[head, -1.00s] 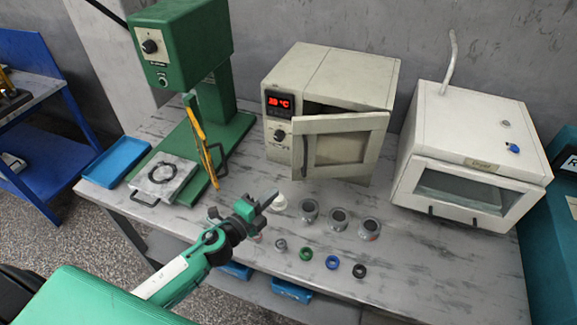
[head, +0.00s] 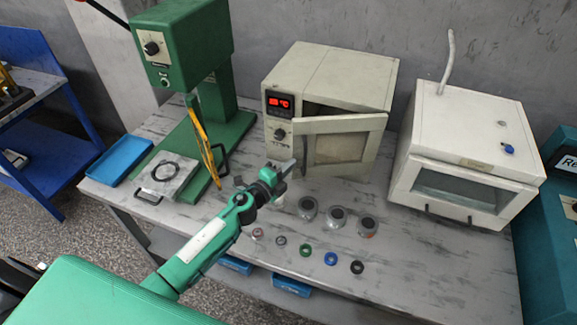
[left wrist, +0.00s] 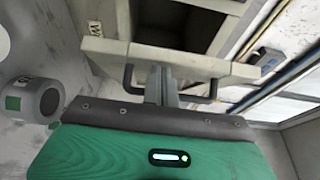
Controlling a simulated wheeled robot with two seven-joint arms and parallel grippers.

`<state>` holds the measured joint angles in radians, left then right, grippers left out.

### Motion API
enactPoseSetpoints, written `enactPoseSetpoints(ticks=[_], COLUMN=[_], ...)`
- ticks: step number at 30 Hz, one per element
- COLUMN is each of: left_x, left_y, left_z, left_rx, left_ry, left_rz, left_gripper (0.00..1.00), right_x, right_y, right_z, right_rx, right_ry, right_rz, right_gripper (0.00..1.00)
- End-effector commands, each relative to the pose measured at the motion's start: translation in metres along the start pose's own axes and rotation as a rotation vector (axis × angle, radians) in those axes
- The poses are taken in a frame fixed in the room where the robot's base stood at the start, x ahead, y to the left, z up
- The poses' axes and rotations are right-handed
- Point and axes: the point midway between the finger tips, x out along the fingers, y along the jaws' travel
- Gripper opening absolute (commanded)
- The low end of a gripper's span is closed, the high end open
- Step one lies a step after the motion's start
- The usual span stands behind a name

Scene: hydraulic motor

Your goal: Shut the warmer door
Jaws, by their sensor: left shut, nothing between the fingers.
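The warmer (head: 330,72) is a beige box with a red temperature display at the back middle of the bench. Its door (head: 340,148), with a window and a dark handle, is hinged on the right and stands ajar; a dark gap shows behind it. My left gripper (head: 285,168) is shut and empty, low in front of the door's free left edge, by the handle. In the left wrist view, the fingers (left wrist: 161,86) reach toward the door (left wrist: 150,54), between the two ends of its handle (left wrist: 128,76). I cannot tell whether they touch it. My right gripper is out of view.
Several grey cups (head: 336,218) and small coloured rings (head: 331,258) stand on the bench before the warmer. A green press (head: 180,45) is at left, with a blue tray (head: 121,160) beside it. A white cabinet (head: 465,125) stands at right.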

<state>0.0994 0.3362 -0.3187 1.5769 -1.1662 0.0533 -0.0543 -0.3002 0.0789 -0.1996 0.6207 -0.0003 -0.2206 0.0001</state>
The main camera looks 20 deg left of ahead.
Motion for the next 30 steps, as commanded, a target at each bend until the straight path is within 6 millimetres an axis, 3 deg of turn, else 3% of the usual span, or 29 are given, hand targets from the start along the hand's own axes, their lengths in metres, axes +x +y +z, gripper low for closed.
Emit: enactPoseSetpoints(ticks=[10,21,30], left_x=[0.005,0.042,0.072], left_y=[0.002,0.004,0.002], left_z=[0.006,0.044,0.067], left_rx=[0.004,0.005,0.001], left_ry=[0.027,0.207,0.249], left_rz=[0.000,-0.002,0.000], left_gripper=[0.00,0.00,0.00], right_x=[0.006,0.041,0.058], right_y=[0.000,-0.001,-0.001], right_z=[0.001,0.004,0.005], right_rx=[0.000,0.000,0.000], right_ry=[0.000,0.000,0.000], right_rz=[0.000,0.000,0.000], right_gripper=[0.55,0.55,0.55])
